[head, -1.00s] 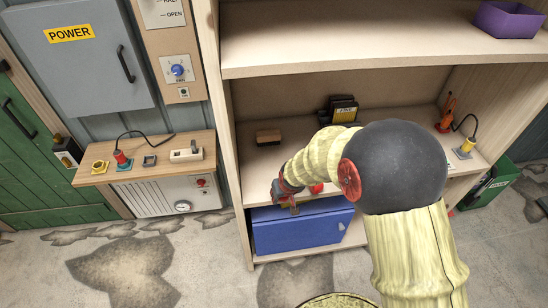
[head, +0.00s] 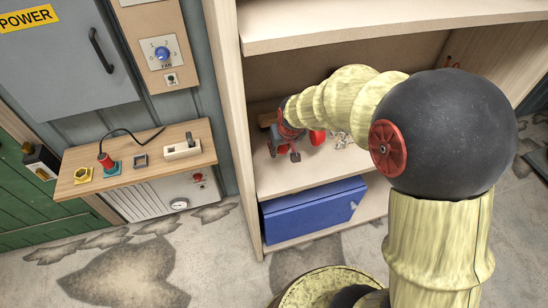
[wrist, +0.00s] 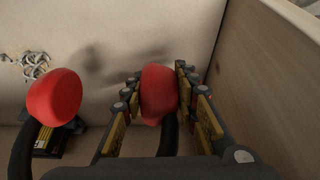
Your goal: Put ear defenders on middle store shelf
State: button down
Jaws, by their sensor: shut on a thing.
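The ear defenders have two red cups on a dark band. In the wrist view my gripper (wrist: 158,95) is shut on one red cup of the ear defenders (wrist: 158,88); the other cup (wrist: 54,98) hangs free to the left. In the head view my gripper (head: 284,153) is in the middle bay of the store shelf, over the front part of the middle shelf (head: 300,178). Red parts of the ear defenders (head: 317,137) show beside it. Whether they touch the board cannot be told.
A silver chain-like heap (head: 343,139) lies on the middle shelf, right of the gripper. A brown block (head: 267,119) is at its left. A black and yellow item (wrist: 47,143) shows behind the free cup. A blue-doored compartment (head: 312,209) is below.

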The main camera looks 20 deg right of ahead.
jog(key=b, duration=0.1)
send_over(273, 162)
jog(key=f, duration=0.4)
jog(key=shift+s+d+f, duration=0.15)
jog(key=shift+s+f, duration=0.1)
jog(key=shift+f, duration=0.05)
jog(key=shift+s+b+x, duration=0.2)
jog(key=shift+b+x, duration=0.25)
jog(key=shift+x, duration=0.45)
jog(key=shift+s+b+x, duration=0.2)
jog(key=shift+b+x, duration=0.25)
jog(key=shift+x, duration=0.4)
jog(key=shift+f, duration=0.25)
jog(key=shift+f, duration=0.1)
jog(key=c, duration=1.4)
grip_release()
